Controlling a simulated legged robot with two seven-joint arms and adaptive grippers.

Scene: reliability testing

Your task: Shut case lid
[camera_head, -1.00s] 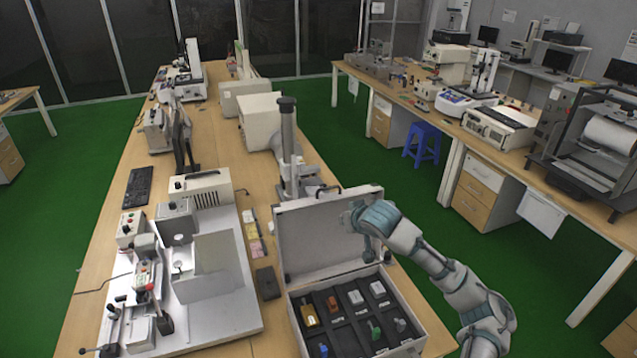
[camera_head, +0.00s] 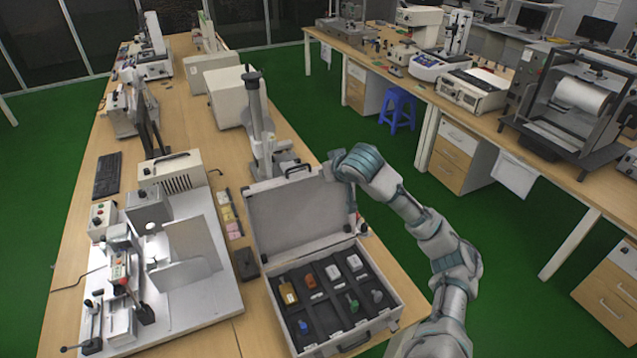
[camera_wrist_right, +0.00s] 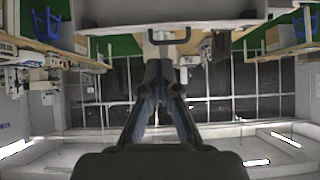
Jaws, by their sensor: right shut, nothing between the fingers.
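The silver-grey case (camera_head: 385,312) stands on the bench near its right edge. Its lid (camera_head: 300,215) is up, with the plain inside facing me, and a dark handle (camera_head: 297,170) on the top edge. My right gripper (camera_head: 332,168) is at the lid's upper right corner; its fingertips are hard to make out there. In the right wrist view my right gripper (camera_wrist_right: 158,72) is shut and empty, close to the lid's edge (camera_wrist_right: 100,32) and the handle (camera_wrist_right: 170,36). I cannot tell if it touches the lid. My left gripper is not in view.
The case holds several small parts in a dark insert. A column stand (camera_head: 262,130) rises behind the lid. A white plate with a machine (camera_head: 185,320) lies to the left, with a small dark box (camera_head: 246,264) between. Green floor lies to the right.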

